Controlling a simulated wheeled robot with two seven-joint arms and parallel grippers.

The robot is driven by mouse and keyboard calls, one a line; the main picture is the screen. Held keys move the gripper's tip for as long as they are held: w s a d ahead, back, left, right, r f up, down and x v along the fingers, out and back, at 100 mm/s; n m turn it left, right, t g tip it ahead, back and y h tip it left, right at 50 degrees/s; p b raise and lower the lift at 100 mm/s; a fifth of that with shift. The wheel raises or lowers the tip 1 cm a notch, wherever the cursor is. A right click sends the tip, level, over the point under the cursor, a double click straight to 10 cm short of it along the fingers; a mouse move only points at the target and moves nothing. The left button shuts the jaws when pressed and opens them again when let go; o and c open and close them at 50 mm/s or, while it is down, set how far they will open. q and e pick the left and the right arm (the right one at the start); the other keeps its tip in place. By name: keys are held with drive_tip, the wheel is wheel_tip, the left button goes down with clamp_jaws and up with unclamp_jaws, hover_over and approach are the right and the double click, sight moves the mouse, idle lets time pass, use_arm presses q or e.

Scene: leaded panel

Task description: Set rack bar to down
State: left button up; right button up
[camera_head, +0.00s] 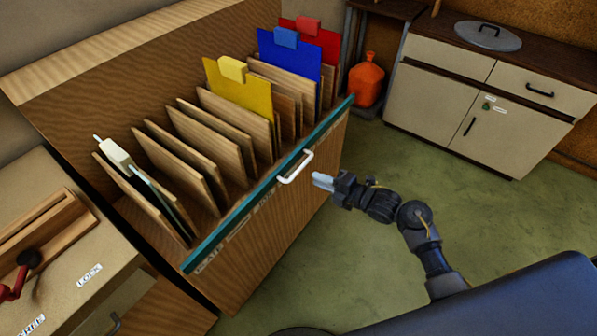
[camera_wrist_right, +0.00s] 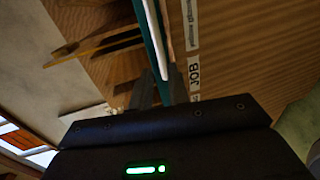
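The rack bar (camera_head: 225,230) is a long teal bar along the front top edge of a wooden rack, with a white handle (camera_head: 296,167) on it. Wooden dividers and coloured panels stand behind the bar. My right gripper (camera_head: 322,181) is in front of the rack, just right of the handle and seemingly apart from it. In the right wrist view the two dark fingers (camera_wrist_right: 160,90) are spread, and the teal bar (camera_wrist_right: 153,40) with a white strip beside it runs down toward the gap between them. My left gripper is not in view.
Yellow (camera_head: 240,92), blue (camera_head: 290,55) and red (camera_head: 312,40) panels stand in the rack (camera_head: 245,265). A cream cabinet (camera_head: 480,100) is at the right. Green floor between is clear. A side bench (camera_head: 75,260) is at left.

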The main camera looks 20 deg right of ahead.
sight(298, 170)
drive_tip(key=x, duration=0.9)
drive_tip(key=shift+c, duration=0.4)
clamp_jaws()
drive_tip(key=shift+f, duration=0.1)
